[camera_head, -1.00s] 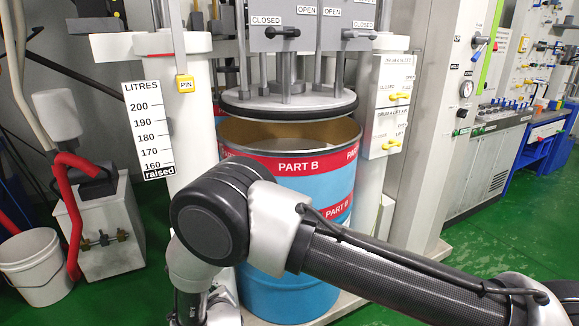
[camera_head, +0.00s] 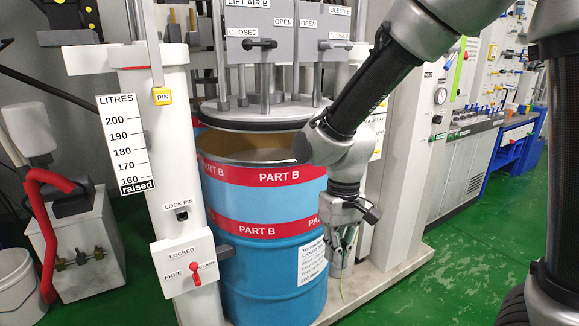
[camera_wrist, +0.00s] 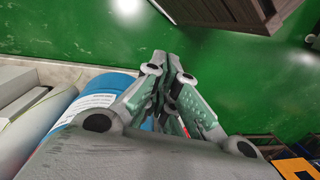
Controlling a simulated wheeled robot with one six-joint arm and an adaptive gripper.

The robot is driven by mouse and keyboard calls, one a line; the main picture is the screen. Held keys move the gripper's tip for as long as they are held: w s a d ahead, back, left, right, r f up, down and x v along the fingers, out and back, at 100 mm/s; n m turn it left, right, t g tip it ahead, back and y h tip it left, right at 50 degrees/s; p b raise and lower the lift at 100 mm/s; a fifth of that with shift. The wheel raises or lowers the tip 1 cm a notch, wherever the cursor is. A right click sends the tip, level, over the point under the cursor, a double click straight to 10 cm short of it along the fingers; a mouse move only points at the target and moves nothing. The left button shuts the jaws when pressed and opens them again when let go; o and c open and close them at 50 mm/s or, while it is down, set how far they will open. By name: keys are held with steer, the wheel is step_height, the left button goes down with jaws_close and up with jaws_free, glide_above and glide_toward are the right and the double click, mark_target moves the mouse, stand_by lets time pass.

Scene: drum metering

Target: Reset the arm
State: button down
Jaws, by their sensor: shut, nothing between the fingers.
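My arm is raised on the right in the head view, with its forearm slanting down to the wrist in front of the drum press. My gripper (camera_head: 342,252) points down beside the right edge of the blue Part B drum (camera_head: 262,208). In the wrist view my gripper (camera_wrist: 170,75) shows its fingers together with nothing between them. The drum (camera_wrist: 92,95) lies to the left of the fingers there. I cannot tell whether the gripper touches the drum.
The black follower plate (camera_head: 265,115) hangs just above the open drum. A litre scale (camera_head: 125,145) and a lock pin panel (camera_head: 186,262) with a red lever (camera_head: 197,273) stand left. A white bucket (camera_head: 15,285) is at far left. Green floor (camera_head: 450,255) is clear on the right.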

steer(key=s+d+r+m+t, duration=0.1)
steer(key=s+d+r+t, duration=0.1)
steer(key=d+r, duration=0.3)
steer(key=s+d+r+m+t, duration=0.2)
steer(key=s+d+r, duration=0.2)
steer(key=d, duration=0.8)
steer(key=s+d+r+m+t, duration=0.2)
steer(key=d+r, duration=0.5)
steer(key=d, duration=0.2)
steer(key=shift+s+d+r, duration=0.25)
steer(key=shift+s+r, duration=0.15)
